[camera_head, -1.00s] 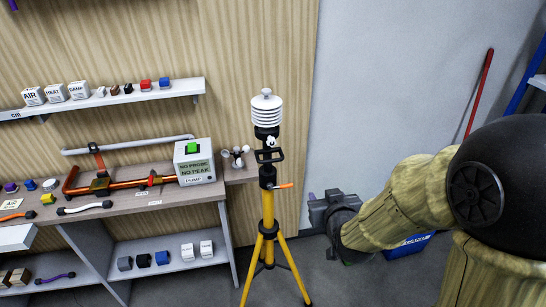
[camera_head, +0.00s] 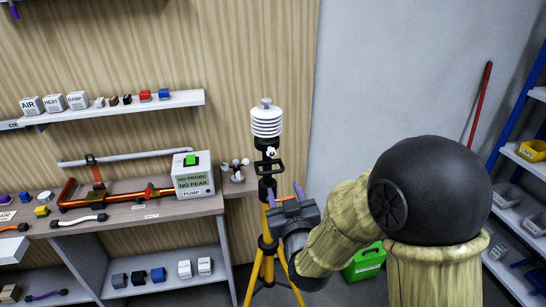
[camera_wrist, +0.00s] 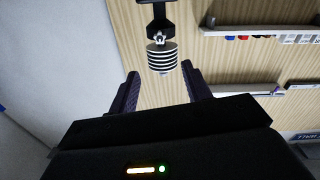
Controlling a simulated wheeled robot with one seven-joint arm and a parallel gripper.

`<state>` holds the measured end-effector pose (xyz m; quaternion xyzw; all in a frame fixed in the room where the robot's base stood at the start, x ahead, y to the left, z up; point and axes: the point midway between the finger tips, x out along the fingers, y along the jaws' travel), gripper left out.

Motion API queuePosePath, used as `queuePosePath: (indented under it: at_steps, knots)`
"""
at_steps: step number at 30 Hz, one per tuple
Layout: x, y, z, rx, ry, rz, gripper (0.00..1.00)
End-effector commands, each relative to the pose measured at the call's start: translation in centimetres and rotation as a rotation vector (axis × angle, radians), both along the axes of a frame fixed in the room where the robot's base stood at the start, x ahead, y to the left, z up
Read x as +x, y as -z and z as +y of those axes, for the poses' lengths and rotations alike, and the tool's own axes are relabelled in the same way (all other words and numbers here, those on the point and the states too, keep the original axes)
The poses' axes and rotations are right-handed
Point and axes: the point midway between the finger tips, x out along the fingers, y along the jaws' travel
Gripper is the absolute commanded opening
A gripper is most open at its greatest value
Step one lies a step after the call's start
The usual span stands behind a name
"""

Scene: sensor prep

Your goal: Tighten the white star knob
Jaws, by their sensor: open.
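The white star knob (camera_head: 271,152) is on the black clamp at the top of the yellow tripod (camera_head: 268,270), just below the white louvred sensor (camera_head: 266,122). My gripper (camera_head: 285,190) is in front of the mast, lower than the knob and apart from it. Its purple fingers are open and empty, and part of the mast is hidden behind it. The wrist view is upside down. There the knob (camera_wrist: 158,39) and the sensor (camera_wrist: 162,58) show beyond the fingers, roughly centred between them. My gripper's fingers (camera_wrist: 160,70) are spread wide.
A bench (camera_head: 120,216) with a white pump box (camera_head: 193,181) and copper pipe stands left of the tripod. A small cup anemometer (camera_head: 236,170) sits by the mast. A shelf rack (camera_head: 520,200) stands at right.

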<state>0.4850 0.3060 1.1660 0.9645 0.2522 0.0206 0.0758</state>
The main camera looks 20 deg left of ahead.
Motion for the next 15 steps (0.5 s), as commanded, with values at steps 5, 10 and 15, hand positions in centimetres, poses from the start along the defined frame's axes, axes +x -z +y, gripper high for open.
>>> queuePosePath:
  at_steps: [5, 10, 15]
  knots:
    - [2.5, -0.2, 1.4, -0.001, 0.0, 0.002, 0.49]
    - [5.1, -0.2, 2.8, -0.001, 0.0, 0.002, 0.49]
    - [7.5, -0.2, 4.2, 0.0, 0.0, 0.001, 0.49]
